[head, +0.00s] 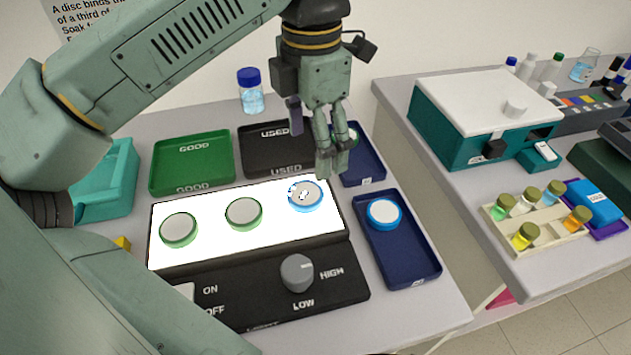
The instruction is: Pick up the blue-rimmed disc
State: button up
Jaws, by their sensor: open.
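A blue-rimmed disc (305,195) with dark marks on its pale face lies at the right end of the lit white panel (215,247). A second blue-rimmed disc (384,213), plain white on top, lies in the front dark blue tray (412,268). My gripper (328,168) points down just behind and right of the marked disc, above the panel's back right corner. Its jaws are open and nothing shows between them. I cannot tell its exact height over the panel.
Two green-rimmed discs (179,230) (244,213) lie on the panel's left and middle. Behind stand a green GOOD tray (192,165), a black USED tray (262,166) and another blue tray (369,168), partly hidden by my gripper. A knob (297,273) rises in front.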

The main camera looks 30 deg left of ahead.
aim_at(307, 192)
jog(key=f, duration=0.4)
jog(key=shift+s, duration=0.2)
jog(key=f+b, duration=0.1)
jog(key=f, duration=0.2)
jog(key=f+b, duration=0.1)
jog(key=shift+s+a+f+b, duration=0.15)
jog(key=shift+s+a+b, duration=0.1)
jog(key=shift+a+b, duration=0.05)
jog(key=shift+f, duration=0.45)
jog(key=shift+r, duration=0.1)
jog(key=c, duration=1.1)
jog(key=shift+c, duration=0.2)
